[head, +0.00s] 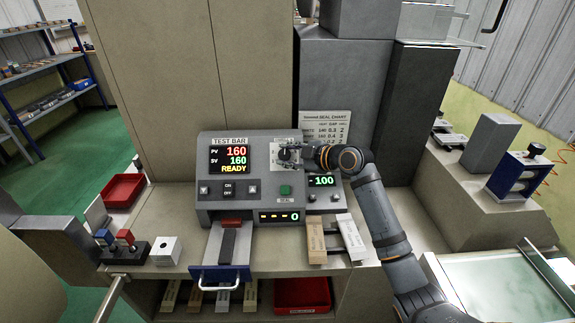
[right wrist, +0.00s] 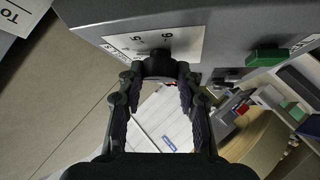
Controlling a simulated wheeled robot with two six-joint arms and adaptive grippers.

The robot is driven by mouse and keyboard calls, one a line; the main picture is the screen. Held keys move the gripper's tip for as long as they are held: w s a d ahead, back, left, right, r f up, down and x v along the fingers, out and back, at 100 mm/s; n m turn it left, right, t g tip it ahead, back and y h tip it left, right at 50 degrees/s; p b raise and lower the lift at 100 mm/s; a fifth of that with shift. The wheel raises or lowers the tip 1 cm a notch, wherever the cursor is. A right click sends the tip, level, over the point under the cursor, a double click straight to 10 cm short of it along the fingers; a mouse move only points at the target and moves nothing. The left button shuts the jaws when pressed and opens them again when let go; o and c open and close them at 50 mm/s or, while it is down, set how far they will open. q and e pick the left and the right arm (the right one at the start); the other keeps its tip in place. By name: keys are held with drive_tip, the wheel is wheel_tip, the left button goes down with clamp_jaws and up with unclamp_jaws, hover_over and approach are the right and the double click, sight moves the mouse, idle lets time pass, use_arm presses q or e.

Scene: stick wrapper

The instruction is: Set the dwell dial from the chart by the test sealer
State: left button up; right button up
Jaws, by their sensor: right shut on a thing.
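The test sealer (head: 225,185) is a grey box with a display (head: 229,159) reading PV 160, SV 160, READY. My right gripper (head: 288,153) reaches in from the right to the white dial plate (head: 262,153) on its front. In the right wrist view the fingers are shut on the dark dwell dial (right wrist: 159,64), whose white scale plate (right wrist: 180,40) shows the numbers 5 and 6. The dial's pointer is hidden by the gripper. The seal chart (head: 325,122) stands behind, to the right; its rows are small and partly covered by my arm. My left gripper is out of view.
A green SEAL button (head: 285,190) is just below the gripper. A small display (head: 322,181) reads -100. Tan and white packs (head: 316,240) lie in front of the sealer, beside a blue-handled drawer (head: 220,272). A red tray (head: 124,189) is at the left.

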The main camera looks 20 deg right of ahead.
drive_tip(key=n+g, duration=0.2)
drive_tip(key=n, duration=0.1)
drive_tip(key=shift+w+r+n+g+y, duration=0.15)
drive_tip(key=shift+r+n+g+y, duration=0.15)
drive_tip(key=shift+n+g, duration=0.1)
drive_tip(key=shift+f+n+g+p, duration=0.1)
drive_tip(key=shift+n+g+p, duration=0.5)
drive_tip(key=shift+n, duration=0.1)
drive_tip(key=o, duration=1.2)
drive_tip(key=shift+c, duration=0.2)
